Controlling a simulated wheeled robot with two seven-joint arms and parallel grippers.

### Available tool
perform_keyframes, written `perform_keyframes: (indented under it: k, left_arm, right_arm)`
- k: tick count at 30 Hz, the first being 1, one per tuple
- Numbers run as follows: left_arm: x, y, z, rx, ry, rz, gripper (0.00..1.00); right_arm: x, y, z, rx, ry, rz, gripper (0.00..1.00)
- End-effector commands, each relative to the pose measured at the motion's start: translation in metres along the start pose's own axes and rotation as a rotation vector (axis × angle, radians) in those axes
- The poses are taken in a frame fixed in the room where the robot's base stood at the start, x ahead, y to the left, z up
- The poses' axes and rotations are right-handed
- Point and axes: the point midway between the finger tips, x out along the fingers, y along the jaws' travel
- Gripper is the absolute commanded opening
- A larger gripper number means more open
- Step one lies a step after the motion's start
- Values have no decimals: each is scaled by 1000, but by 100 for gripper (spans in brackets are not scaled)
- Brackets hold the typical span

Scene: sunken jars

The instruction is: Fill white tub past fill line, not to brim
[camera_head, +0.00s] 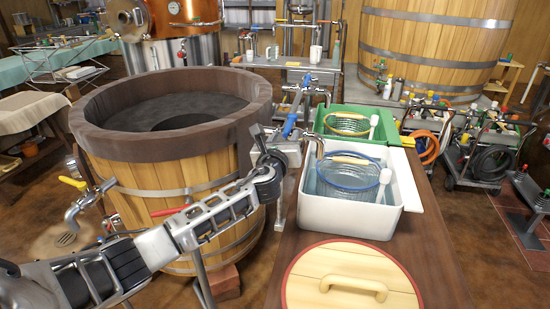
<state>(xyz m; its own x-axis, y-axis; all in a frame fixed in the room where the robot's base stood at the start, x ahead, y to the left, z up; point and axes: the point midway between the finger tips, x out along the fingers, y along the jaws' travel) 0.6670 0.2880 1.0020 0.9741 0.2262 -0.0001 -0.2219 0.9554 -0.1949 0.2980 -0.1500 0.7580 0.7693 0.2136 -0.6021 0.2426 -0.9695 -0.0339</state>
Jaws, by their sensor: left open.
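The white tub (340,217) stands on the brown counter, right of the big wooden vat. A blue-rimmed wire basket (349,176) and a white-handled tool (384,180) are in it. Bluish water seems to show inside, but I cannot make out its exact level or a fill line. A metal tap (318,146) with a blue handle (289,125) stands at the tub's left, its spout toward the tub. My left gripper (266,143) is open beside this tap, left of the tub; whether it touches the tap is unclear. My right gripper is not in view.
A green tub (390,131) with a yellow-rimmed basket (347,123) stands behind the white one, with another tap (308,86) near it. A round wooden lid (350,265) lies in front. The wooden vat (160,175) fills the left. Carts and hoses stand right.

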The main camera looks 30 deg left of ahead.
Motion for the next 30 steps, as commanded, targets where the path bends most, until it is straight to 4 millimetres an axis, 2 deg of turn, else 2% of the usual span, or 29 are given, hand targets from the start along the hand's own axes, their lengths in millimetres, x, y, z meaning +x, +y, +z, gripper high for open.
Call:
perform_keyframes:
  k: [9, 15, 21, 30]
  left_arm:
    - [-74, 0, -2, 1, 4, -3, 41]
    - [-114, 0, -2, 0, 4, -2, 41]
    - [-134, 0, -1, 0, 4, 0, 41]
    - [-137, 0, -1, 0, 3, 0, 41]
  right_arm:
    - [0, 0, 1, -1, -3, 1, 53]
    - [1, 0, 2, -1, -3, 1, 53]
    - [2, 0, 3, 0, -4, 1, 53]
    - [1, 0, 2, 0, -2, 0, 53]
